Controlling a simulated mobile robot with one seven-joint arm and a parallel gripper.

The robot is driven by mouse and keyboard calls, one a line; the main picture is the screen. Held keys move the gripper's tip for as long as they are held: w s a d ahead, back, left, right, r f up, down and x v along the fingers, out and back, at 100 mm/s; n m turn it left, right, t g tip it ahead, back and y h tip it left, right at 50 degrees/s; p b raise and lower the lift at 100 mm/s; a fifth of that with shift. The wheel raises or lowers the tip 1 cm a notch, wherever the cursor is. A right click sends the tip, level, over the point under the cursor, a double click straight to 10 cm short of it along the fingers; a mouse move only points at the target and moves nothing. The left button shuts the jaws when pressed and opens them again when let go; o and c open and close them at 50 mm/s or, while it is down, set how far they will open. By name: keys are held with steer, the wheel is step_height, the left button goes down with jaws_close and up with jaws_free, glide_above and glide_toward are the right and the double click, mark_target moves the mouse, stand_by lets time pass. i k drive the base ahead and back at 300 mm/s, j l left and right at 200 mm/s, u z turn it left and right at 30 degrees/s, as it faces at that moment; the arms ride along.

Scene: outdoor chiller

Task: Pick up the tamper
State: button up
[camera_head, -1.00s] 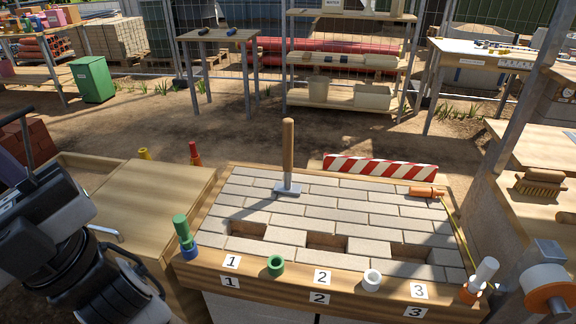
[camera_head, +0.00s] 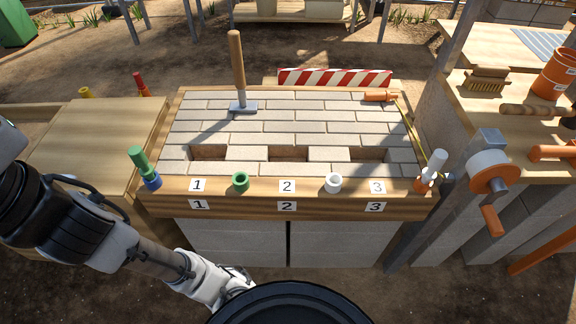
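The tamper (camera_head: 237,70) stands upright on the far left part of the paved bed (camera_head: 290,128). It has a tall wooden handle and a flat grey metal foot that rests on the pale bricks. My arm reaches in from the left edge to the bottom centre, well in front of and below the bed. My gripper's fingers do not show, and nothing of mine touches the tamper.
The bed has three gaps marked 1, 2 and 3. A green ring (camera_head: 240,181) and a white ring (camera_head: 333,183) sit on its front edge. A striped barrier (camera_head: 335,78) stands behind. A cranked reel (camera_head: 490,170) and workbench are at right. Left lies a wooden box top (camera_head: 95,135).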

mark_target(242, 106)
steer(key=i+j+u, duration=0.35)
steer(key=i, duration=0.35)
steer(key=i+j+u, duration=0.2)
steer(key=i, duration=0.2)
